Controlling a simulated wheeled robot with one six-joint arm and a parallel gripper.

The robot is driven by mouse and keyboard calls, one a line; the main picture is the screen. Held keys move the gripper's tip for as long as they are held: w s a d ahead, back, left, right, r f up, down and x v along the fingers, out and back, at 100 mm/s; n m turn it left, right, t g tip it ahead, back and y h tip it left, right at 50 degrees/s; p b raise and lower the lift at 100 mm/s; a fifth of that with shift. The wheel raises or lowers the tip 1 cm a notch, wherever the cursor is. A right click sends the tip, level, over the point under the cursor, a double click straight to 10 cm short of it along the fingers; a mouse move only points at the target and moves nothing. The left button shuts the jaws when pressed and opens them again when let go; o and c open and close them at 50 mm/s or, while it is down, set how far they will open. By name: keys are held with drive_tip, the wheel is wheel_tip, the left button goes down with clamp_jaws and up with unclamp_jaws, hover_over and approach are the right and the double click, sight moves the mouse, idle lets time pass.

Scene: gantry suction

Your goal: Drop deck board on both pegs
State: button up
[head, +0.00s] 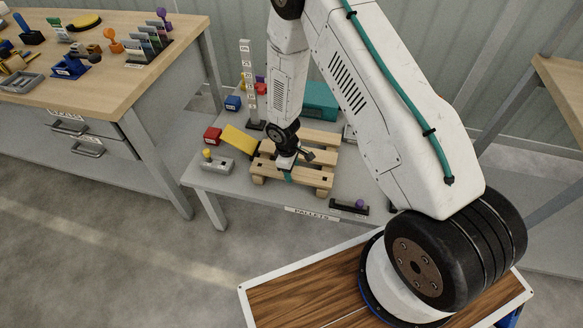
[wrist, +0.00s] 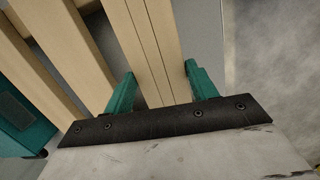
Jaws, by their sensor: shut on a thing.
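The wooden pallet (head: 318,153) lies on the grey table. My gripper (head: 287,176) points down at its near side, with teal fingers. It is shut on a pale wooden deck board (wrist: 153,45), which runs between the two fingers in the wrist view, where the gripper (wrist: 160,78) also shows. In the head view the deck board (head: 312,182) lies along the pallet's near edge. I cannot tell whether it rests on the pallet or hovers just above it. The pegs are not clearly visible.
A grey block with a yellow knob (head: 215,162), a yellow ramp (head: 240,140) and a red block (head: 212,136) stand left of the pallet. A white post (head: 248,85) and a teal box (head: 318,100) stand behind. A black holder (head: 349,206) is at front right.

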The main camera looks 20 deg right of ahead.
drive_tip(key=shift+f, duration=0.15)
drive_tip(key=o, duration=1.4)
drive_tip(key=shift+c, duration=0.2)
drive_tip(key=shift+w+a+r, duration=0.1)
drive_tip(key=shift+a+r, duration=0.05)
drive_tip(key=shift+r, duration=1.15)
drive_tip(key=shift+w+a+r, duration=0.1)
drive_tip(key=shift+a+r, duration=0.05)
drive_tip(key=shift+r, duration=1.15)
drive_tip(key=shift+a+r, duration=0.15)
drive_tip(key=shift+r, duration=1.15)
